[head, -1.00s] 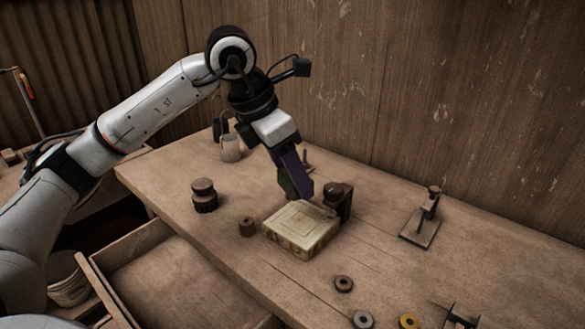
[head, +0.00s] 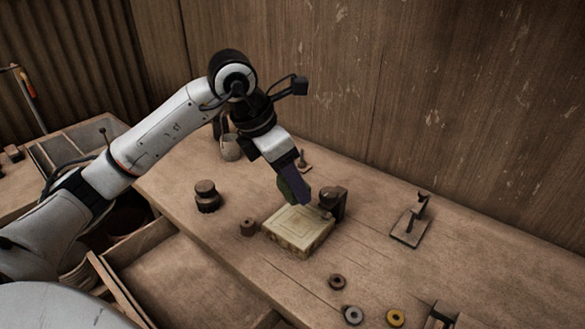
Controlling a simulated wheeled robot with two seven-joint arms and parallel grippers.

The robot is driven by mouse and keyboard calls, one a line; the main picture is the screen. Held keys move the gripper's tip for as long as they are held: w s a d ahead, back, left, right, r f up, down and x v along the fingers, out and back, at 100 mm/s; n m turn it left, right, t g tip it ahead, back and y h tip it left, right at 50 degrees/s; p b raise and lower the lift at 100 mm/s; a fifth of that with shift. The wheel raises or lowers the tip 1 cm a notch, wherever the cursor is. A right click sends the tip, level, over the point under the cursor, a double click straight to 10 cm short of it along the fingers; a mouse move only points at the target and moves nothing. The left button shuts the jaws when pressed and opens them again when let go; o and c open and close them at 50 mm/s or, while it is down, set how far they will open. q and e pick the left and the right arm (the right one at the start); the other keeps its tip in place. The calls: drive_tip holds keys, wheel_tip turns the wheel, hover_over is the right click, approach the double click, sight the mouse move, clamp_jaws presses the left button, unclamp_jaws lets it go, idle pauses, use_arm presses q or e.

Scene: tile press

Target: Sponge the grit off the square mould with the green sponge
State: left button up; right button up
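The square mould (head: 298,230) is a pale, yellowish square block lying on the bench. My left gripper (head: 295,192) is above the far edge of the mould, pointing down. I cannot tell whether the sponge touches the mould. Grit on the mould is too small to make out. My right gripper is not in view.
A dark brown clamp-like block (head: 334,202) stands against the mould's right far corner. A small brown cylinder (head: 248,227) and a dark stacked knob (head: 207,196) stand to the left. A metal stand (head: 411,224) is farther right.

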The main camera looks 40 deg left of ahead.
use_arm(q)
drive_tip(key=shift+f+b, duration=2.45)
drive_tip(key=shift+f, duration=1.45)
drive_tip(key=shift+a+f, duration=0.1)
wheel_tip(320, 180, up, 2)
drive_tip(key=shift+r+p, duration=0.25)
drive_tip(key=shift+p, duration=0.4)
drive_tip(key=shift+r+p, duration=1.9)
drive_tip(key=shift+r, duration=0.85)
